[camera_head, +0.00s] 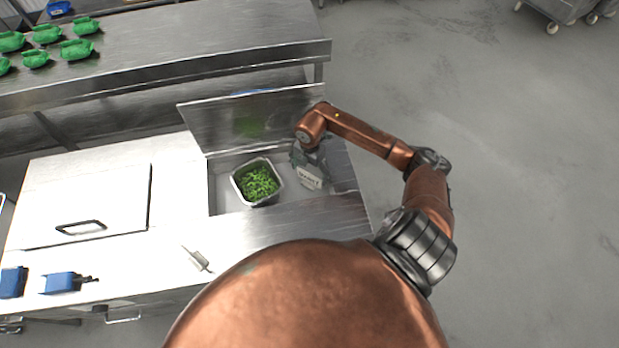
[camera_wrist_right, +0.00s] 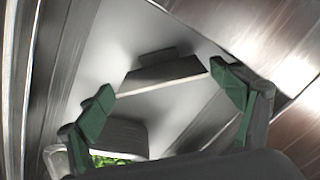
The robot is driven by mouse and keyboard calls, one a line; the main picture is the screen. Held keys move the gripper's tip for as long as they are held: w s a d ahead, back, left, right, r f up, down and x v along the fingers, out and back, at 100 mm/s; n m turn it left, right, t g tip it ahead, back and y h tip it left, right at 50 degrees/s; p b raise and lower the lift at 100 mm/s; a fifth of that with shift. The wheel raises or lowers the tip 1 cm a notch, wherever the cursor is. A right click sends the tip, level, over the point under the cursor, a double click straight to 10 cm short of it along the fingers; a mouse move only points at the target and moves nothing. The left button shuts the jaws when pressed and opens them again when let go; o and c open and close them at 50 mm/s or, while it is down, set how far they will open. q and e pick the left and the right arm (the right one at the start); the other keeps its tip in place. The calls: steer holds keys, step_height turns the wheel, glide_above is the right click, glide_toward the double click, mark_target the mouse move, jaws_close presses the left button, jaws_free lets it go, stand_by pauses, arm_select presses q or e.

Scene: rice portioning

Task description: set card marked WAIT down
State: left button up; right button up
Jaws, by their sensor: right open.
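The card marked WAIT (camera_head: 310,180) is pale grey with dark lettering. It stands in the open steel well (camera_head: 226,200), to the right of a tub of green food (camera_head: 259,183). My right gripper (camera_head: 306,158) is just above and behind it in the head view and partly hides it. In the right wrist view my right gripper (camera_wrist_right: 168,98) is open, with green fingertips wide apart. The card (camera_wrist_right: 165,75) shows between and beyond them, seemingly untouched. My left gripper is not in view.
The raised steel lid (camera_head: 235,118) stands behind the well. A closed white lid with a handle (camera_head: 95,200) is on the left. A white-handled tool (camera_head: 196,258) and blue items (camera_head: 62,283) lie along the front. Green bundles (camera_head: 77,49) sit on the back table.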

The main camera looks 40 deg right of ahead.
step_height(320, 180, up, 8)
steer(key=shift+f, duration=0.2)
steer(key=shift+a, duration=0.1)
